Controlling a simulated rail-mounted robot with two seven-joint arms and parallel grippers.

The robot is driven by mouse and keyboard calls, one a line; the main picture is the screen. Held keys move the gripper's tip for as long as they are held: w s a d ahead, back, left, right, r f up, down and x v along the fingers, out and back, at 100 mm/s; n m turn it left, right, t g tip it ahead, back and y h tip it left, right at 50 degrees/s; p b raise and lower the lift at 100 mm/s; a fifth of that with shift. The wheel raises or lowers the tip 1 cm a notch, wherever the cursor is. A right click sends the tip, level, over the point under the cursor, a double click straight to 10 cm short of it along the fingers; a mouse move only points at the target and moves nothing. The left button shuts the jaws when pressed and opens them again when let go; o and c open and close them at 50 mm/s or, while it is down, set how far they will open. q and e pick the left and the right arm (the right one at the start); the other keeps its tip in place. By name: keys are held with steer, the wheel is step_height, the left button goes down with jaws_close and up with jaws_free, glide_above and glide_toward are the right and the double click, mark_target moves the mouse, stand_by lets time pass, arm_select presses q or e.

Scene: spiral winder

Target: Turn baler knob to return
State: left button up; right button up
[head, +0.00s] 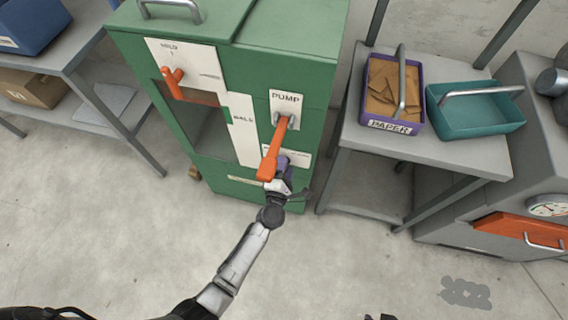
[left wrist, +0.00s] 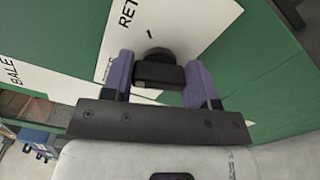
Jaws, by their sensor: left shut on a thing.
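The green baler (head: 130,45) stands in the middle of the head view. In the left wrist view, its black knob (left wrist: 158,72) sits at a white plate with the partly visible letters "RET" (left wrist: 128,22). My left gripper (left wrist: 160,80) is shut on the knob, with a purple finger on each side of it. In the head view, my left gripper (head: 284,172) is at the baler's front, beside the lower end of the orange pump lever, and the knob is hidden there. Only small dark tips, perhaps of my right gripper (head: 379,317), show at the bottom edge.
The orange pump lever (head: 273,150) hangs down close to my left gripper. A smaller orange handle (head: 172,82) is at the baler's upper left. A purple paper bin (head: 392,127) and a teal bin (head: 470,118) stand on a grey table at right. The floor in front is clear.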

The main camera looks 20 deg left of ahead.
arm_select(q)
steer(key=m+p, duration=0.4)
steer(key=m, duration=0.2)
steer(key=shift+m, duration=0.3)
steer(key=m+p, duration=0.2)
steer(key=m, duration=0.1)
steer(key=shift+f, duration=0.1)
steer(key=shift+a+f+m+p, duration=0.1)
steer(key=shift+m+p, duration=0.75)
steer(key=shift+m, duration=0.65)
steer(key=o, duration=0.9)
steer(key=shift+f, duration=0.1)
steer(key=shift+s, duration=0.1)
